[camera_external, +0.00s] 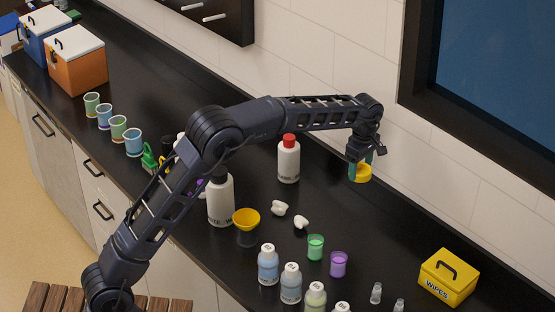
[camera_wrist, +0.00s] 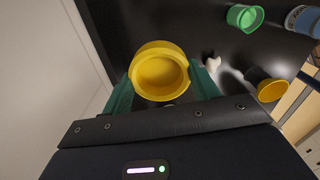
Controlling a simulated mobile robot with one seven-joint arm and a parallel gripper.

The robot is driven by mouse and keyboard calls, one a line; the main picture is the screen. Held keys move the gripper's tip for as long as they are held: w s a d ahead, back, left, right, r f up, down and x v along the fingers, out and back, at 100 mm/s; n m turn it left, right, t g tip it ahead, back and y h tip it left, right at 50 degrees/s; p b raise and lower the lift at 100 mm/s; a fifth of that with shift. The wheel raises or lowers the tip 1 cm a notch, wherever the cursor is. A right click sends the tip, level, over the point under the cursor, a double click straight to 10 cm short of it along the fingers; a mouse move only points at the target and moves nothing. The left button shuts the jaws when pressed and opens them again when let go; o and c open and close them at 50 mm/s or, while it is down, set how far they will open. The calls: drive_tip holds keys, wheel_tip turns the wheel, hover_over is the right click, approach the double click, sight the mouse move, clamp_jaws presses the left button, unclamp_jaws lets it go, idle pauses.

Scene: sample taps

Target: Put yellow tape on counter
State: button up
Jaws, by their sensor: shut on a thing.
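My gripper (camera_external: 361,165) is shut on a yellow tape roll (camera_external: 361,173) and holds it above the black counter (camera_external: 375,245), near the back wall. In the wrist view the yellow tape (camera_wrist: 158,72) sits between the two green fingers of my gripper (camera_wrist: 160,85). The roll is tilted so that its round opening faces the camera. The roll looks clear of the counter, though the exact height is hard to tell.
A white bottle with a red cap (camera_external: 289,160) stands left of the gripper. Counter below and right of the tape is clear.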

sight(401, 264)
drive_tip(key=s+d+m, duration=0.5)
drive_tip(key=s+d, duration=0.9)
drive_tip(key=s, duration=0.3)
drive_tip(key=f, duration=2)
drive_tip(key=shift+s+d, duration=0.25)
drive_tip(key=shift+s, duration=0.05)
drive_tip(key=shift+f, duration=0.15)
drive_tip(key=o, duration=1)
